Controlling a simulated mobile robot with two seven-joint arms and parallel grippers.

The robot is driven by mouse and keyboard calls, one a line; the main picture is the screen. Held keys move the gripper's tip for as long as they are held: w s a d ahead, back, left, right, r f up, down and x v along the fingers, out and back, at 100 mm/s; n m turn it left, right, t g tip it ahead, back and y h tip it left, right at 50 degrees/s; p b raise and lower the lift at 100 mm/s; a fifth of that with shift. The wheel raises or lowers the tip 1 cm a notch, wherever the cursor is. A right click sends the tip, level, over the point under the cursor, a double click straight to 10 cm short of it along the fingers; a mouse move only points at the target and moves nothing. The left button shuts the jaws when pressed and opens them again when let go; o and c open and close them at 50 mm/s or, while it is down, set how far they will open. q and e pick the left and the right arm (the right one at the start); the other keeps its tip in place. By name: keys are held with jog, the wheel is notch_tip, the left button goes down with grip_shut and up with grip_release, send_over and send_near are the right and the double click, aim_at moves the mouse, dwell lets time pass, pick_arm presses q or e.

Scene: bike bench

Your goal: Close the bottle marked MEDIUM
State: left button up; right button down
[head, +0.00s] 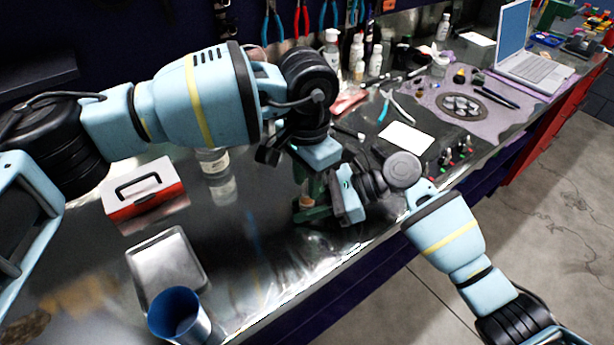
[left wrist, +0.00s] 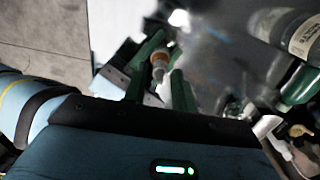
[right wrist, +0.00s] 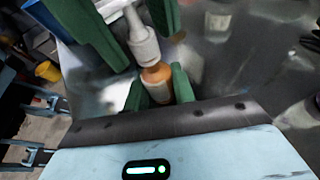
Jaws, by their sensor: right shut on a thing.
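My right gripper (right wrist: 158,88) is shut on a small orange-brown bottle (right wrist: 157,73) with a pale lower band. It holds the bottle above the bench, and no marking is readable. A white stepped cap piece (right wrist: 143,40) with a narrow stem is at the bottle's top, slightly tilted to it; I cannot tell whether it is seated. My left gripper (left wrist: 165,62) is around the white piece, its green fingers apart. The bottle's orange part (left wrist: 159,57) shows beyond it in the left wrist view. In the head view, the left gripper (head: 318,182) largely hides both.
A red and white box (head: 145,192), a metal tray (head: 150,272) and a blue-lined cup (head: 180,312) stand at left. A white card (head: 406,138), tools and a laptop (head: 535,70) lie right. Bench at centre left is clear.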

pick_arm(q)
jog(key=shift+o, duration=0.8)
jog(key=shift+r, duration=2.3)
jog(key=shift+c, duration=0.4)
